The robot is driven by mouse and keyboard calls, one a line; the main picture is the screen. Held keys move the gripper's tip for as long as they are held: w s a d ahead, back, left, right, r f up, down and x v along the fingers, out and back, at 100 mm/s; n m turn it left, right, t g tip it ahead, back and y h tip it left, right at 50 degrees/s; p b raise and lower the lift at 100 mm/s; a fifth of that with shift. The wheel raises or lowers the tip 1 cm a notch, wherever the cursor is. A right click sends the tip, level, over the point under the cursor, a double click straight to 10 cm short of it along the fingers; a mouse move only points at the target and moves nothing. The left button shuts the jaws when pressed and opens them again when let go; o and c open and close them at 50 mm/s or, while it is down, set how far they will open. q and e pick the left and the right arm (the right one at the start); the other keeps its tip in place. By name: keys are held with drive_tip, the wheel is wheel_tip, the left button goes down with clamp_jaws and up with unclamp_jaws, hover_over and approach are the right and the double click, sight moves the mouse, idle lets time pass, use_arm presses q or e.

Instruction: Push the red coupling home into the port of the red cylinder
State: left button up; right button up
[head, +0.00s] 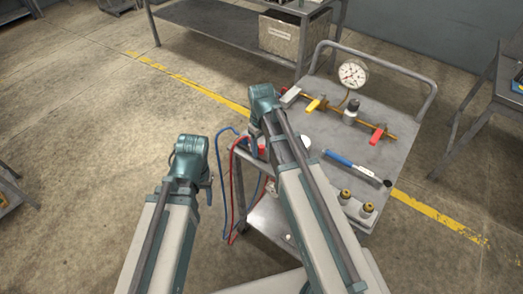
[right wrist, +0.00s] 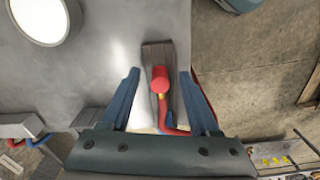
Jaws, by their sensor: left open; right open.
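The red coupling (right wrist: 160,78) stands on a dark grey block between my right gripper's spread fingers in the right wrist view. A red hose (right wrist: 176,132) runs from it toward the lower right. Gaps show between it and both fingers. In the head view it is a small red shape (head: 262,150) at the trolley's left edge. My right gripper (right wrist: 159,74) is open around it; its arm partly hides that edge in the head view. My left gripper (head: 208,193) is open and empty, left of the trolley. I cannot make out the red cylinder or its port.
The grey trolley (head: 402,98) carries a pressure gauge (head: 353,73), a brass pipe with a yellow handle (head: 314,104) and a red handle (head: 377,135), a blue-handled tool (head: 350,165) and brass-topped fittings (head: 367,209). Blue hoses (head: 222,188) hang at its left. A bench (head: 205,22) stands behind.

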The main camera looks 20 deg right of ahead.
clamp_jaws()
use_arm(q)
drive_tip(key=shift+r, duration=0.15)
use_arm(e)
drive_tip(key=shift+r, duration=0.1)
